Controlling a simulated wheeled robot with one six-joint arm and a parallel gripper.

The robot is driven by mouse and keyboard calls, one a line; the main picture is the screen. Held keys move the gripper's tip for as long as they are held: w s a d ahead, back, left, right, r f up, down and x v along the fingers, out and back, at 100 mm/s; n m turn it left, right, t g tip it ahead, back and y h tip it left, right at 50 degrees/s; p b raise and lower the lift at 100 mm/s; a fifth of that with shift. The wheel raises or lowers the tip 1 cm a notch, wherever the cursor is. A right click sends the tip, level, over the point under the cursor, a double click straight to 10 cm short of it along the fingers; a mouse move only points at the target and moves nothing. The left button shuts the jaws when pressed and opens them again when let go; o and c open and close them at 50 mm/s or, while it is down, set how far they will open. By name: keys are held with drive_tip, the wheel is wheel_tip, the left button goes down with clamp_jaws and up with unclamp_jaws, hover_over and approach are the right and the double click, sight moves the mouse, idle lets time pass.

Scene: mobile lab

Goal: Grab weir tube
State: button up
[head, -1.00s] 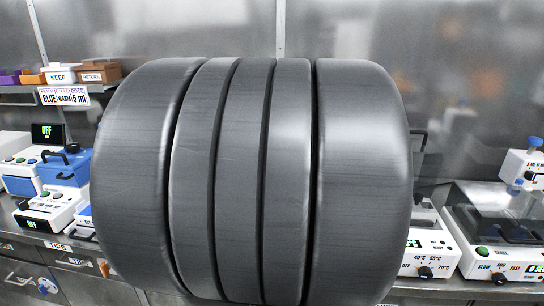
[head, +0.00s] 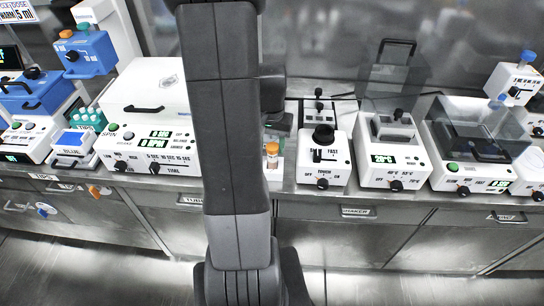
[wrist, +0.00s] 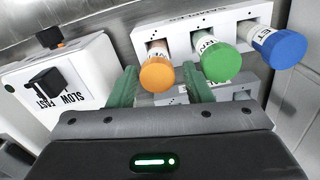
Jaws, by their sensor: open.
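In the wrist view a white rack (wrist: 172,32) holds three capped tubes: an orange-capped tube (wrist: 158,72), a green-capped tube (wrist: 219,62) and a blue-capped tube (wrist: 283,47). Their labels are too small or turned to read, so I cannot tell which is the weir tube. My gripper (wrist: 160,84) is open, its green fingers either side of the orange cap, with the right finger between the orange and green caps. I cannot tell whether the fingers touch. In the head view the orange-capped tube (head: 272,150) shows right of my arm, which hides my gripper and the other tubes.
A white device with a black knob (wrist: 44,92) stands left of the rack in the wrist view. In the head view, a shaker (head: 323,160), a heater (head: 393,155) and a large white spinner (head: 150,110) line the steel bench. The floor before the drawers is clear.

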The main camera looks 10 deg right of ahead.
sight(272, 156)
drive_tip(key=shift+w+d+f+p, duration=0.1)
drive_tip(key=shift+d+f+p, duration=0.1)
drive_tip(key=shift+f, duration=1.25)
drive_tip(key=shift+w+d+f+p, duration=0.1)
drive_tip(key=shift+f+p, duration=0.05)
drive_tip(key=shift+f, duration=1.3)
drive_tip(key=shift+s, duration=0.1)
drive_tip(key=shift+c, duration=0.3)
drive_tip(key=c, duration=0.7)
